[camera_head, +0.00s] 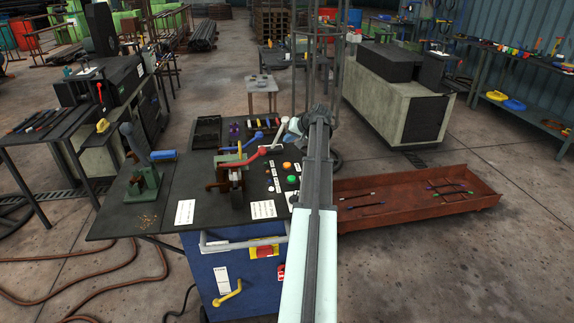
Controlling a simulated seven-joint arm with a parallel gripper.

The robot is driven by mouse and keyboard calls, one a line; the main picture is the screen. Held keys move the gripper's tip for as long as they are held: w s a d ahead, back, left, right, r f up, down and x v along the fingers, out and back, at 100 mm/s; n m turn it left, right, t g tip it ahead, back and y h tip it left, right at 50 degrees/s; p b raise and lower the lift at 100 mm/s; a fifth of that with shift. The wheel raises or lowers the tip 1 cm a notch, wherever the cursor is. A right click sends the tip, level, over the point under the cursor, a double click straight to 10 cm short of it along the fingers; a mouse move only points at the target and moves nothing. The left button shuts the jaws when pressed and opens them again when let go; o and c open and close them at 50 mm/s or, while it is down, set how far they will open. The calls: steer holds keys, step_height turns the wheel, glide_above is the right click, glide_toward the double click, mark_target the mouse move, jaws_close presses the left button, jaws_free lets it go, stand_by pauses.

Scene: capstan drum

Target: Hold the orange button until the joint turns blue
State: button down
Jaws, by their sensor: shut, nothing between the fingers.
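My gripper (287,139) is small and dark at the far end of my arm, above the back right of the bench top and apart from the orange button. It looks empty and its fingertips are hard to make out. A clamp fixture (235,172) with a red lever stands left of the buttons. The joint cannot be picked out clearly, and no blue joint shows there.
The bench (225,272) has a blue cabinet with a yellow handle. Several coloured-handled tools lie behind the fixture. A green press (143,180) with a blue handle stands at left. A rusty tray (415,195) lies to the right. White labels lie at the bench top's front.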

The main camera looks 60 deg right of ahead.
mark_target(289, 164)
steer(key=shift+f, duration=4.15)
steer(key=shift+f, duration=0.15)
steer(key=shift+f, duration=0.3)
steer(key=shift+f, duration=0.5)
stand_by(0.5)
steer(key=shift+r, duration=0.2)
stand_by(1.2)
steer(key=shift+r, duration=0.75)
steer(key=shift+r, duration=0.1)
